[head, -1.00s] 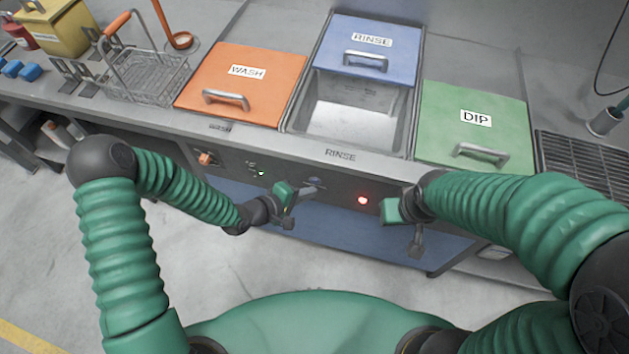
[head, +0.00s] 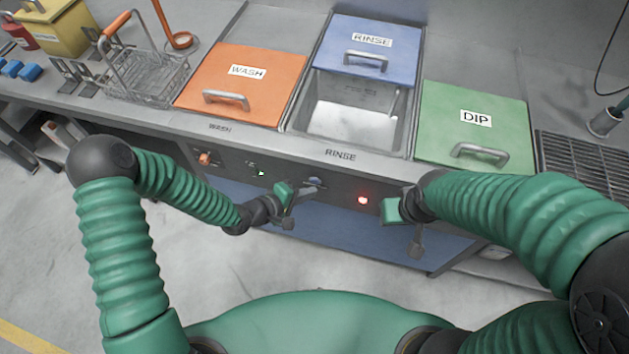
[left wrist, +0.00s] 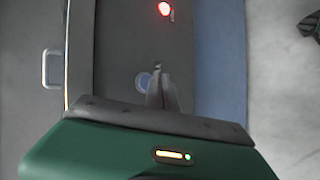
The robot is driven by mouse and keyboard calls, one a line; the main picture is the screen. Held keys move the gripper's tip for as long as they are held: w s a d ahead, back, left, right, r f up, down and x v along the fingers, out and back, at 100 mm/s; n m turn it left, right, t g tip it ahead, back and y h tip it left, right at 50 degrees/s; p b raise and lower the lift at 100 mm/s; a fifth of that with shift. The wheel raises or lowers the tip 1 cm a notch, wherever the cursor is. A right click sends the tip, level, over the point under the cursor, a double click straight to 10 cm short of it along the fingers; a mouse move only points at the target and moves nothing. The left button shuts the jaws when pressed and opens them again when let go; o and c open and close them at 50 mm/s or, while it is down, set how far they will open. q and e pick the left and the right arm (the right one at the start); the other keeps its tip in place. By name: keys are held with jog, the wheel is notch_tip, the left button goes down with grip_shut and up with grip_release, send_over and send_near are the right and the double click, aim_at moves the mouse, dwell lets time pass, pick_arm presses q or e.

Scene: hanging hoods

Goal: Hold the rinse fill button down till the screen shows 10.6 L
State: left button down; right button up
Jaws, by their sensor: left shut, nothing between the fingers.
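The front panel (head: 335,192) runs under the counter's RINSE label. A round blue button (left wrist: 143,80) shows on it in the left wrist view, partly behind my left fingers. My left gripper (left wrist: 160,75) is shut and empty, its tips at or very near the button; I cannot tell whether they press it. In the head view my left gripper (head: 312,188) reaches the panel below the rinse basin (head: 352,115). My right gripper (head: 412,225) hangs by the panel at the right; its fingers are unclear. No readable litre figure shows.
A red light (head: 362,200) glows on the panel, with an orange knob (head: 205,158) further left. The blue rinse lid (head: 367,50) is pushed back. The orange wash lid (head: 243,85) and green dip lid (head: 475,125) are closed. A wire basket (head: 145,75) stands left.

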pick_arm(q)
jog(key=shift+w, duration=0.1)
dwell(0.7)
jog(key=shift+w+d, duration=0.15)
jog(key=shift+w, duration=0.15)
jog(key=shift+w+d+r, duration=0.1)
jog(key=shift+w, duration=0.25)
dwell(6.7)
